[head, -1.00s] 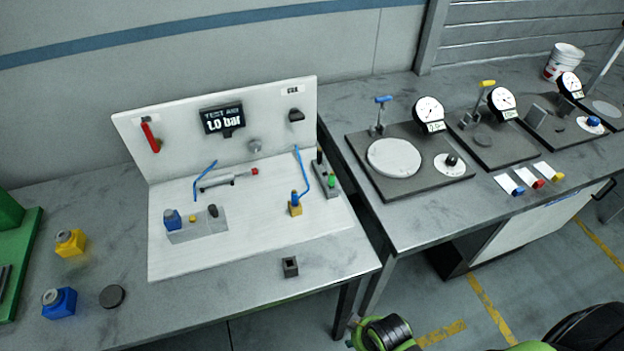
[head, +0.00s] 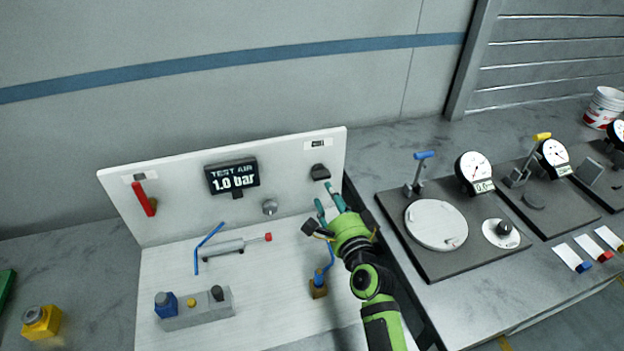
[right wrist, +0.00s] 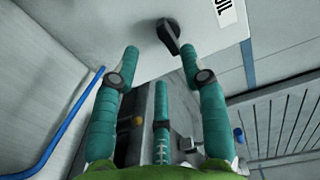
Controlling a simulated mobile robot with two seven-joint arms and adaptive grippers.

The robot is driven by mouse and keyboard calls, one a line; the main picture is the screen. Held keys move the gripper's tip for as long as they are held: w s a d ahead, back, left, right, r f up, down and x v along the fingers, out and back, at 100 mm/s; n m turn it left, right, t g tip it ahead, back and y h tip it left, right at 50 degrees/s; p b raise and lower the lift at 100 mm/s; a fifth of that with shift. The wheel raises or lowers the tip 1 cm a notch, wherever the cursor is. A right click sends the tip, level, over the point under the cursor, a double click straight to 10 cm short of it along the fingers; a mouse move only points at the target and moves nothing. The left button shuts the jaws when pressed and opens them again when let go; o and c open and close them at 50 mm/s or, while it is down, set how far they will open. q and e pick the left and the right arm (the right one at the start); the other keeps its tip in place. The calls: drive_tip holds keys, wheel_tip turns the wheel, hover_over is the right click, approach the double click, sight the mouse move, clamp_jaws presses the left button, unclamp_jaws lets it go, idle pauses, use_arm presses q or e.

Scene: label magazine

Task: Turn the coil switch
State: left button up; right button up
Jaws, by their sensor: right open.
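The coil switch (head: 320,172) is a dark knob at the upper right of the upright white panel (head: 285,172), under a small label (head: 317,144). In the right wrist view the switch (right wrist: 171,36) is a dark lever-like knob beside the label (right wrist: 229,11), near the top centre. My right gripper (head: 327,199) has teal fingers and a green body. It is open and empty, with its fingertips a little below the switch in the head view. My left gripper is not in view.
A display (head: 232,177) reading 1.0 bar, a red handle (head: 144,199) and a round metal knob (head: 270,207) are on the panel. A blue tube on a brass-coloured block (head: 318,289) stands beside my right arm. Gauge stations (head: 437,224) stand on the right bench.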

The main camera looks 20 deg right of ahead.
sight(322, 179)
drive_tip(key=shift+w+d+r+p, duration=0.15)
drive_tip(key=shift+w+r+p, duration=0.2)
drive_tip(key=shift+w+r, duration=0.25)
drive_tip(key=w, duration=0.2)
drive_tip(key=shift+w+f, duration=0.25)
drive_tip(key=shift+w, duration=0.15)
drive_tip(key=shift+w+f, duration=0.15)
drive_tip(key=shift+w, duration=0.9)
clamp_jaws()
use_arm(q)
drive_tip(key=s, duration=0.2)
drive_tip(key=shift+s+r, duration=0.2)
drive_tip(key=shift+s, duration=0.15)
